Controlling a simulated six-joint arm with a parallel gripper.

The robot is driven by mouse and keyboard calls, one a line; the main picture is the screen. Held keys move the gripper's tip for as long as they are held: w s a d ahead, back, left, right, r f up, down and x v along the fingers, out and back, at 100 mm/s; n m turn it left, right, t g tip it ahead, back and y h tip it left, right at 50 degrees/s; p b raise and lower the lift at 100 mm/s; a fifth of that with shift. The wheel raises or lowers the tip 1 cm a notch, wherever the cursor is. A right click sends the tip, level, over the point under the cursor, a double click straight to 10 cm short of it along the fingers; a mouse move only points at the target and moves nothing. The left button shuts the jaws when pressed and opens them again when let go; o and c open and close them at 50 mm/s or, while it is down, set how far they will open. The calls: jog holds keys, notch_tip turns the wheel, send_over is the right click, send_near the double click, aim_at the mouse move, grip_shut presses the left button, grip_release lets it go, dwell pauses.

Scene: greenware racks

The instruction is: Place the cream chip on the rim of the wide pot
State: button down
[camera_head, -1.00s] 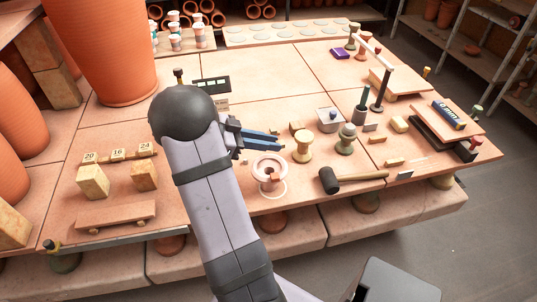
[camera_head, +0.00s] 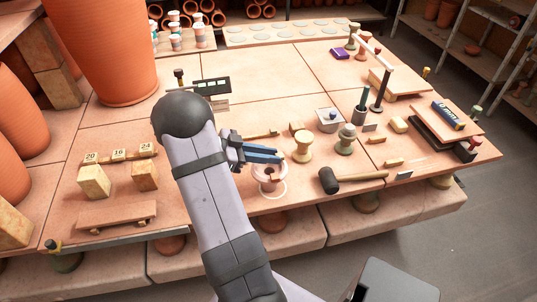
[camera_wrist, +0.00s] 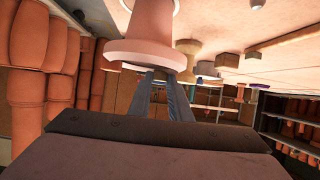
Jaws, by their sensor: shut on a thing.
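The wide pot (camera_head: 268,187) is pale pink with a broad rim and stands near the front middle of the table. It looms at the top of the wrist view (camera_wrist: 148,52). My gripper (camera_head: 283,156) reaches over the pot's back rim from the left, its blue fingers nearly together. In the wrist view the fingertips (camera_wrist: 168,80) lie at or just behind the rim; I cannot tell whether they touch it. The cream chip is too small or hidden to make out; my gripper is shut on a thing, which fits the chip.
A cream spool-shaped stand (camera_head: 302,147) is close to the right of my fingers. A mallet (camera_head: 350,178) lies right of the pot. A grey-green stand (camera_head: 346,140) and a grey-topped box (camera_head: 329,119) are farther right. Small blocks (camera_head: 94,182) stand at left.

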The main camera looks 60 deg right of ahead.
jog(key=shift+f, duration=0.2)
jog(key=c, duration=1.6)
grip_release()
jog(key=shift+r, duration=0.1)
jog(key=shift+c, duration=0.2)
jog(key=shift+r, duration=0.1)
jog(key=shift+r, duration=0.2)
jog(key=b+v, duration=0.2)
jog(key=v, duration=1)
jog(key=shift+a+f, duration=0.1)
jog(key=shift+f, duration=0.1)
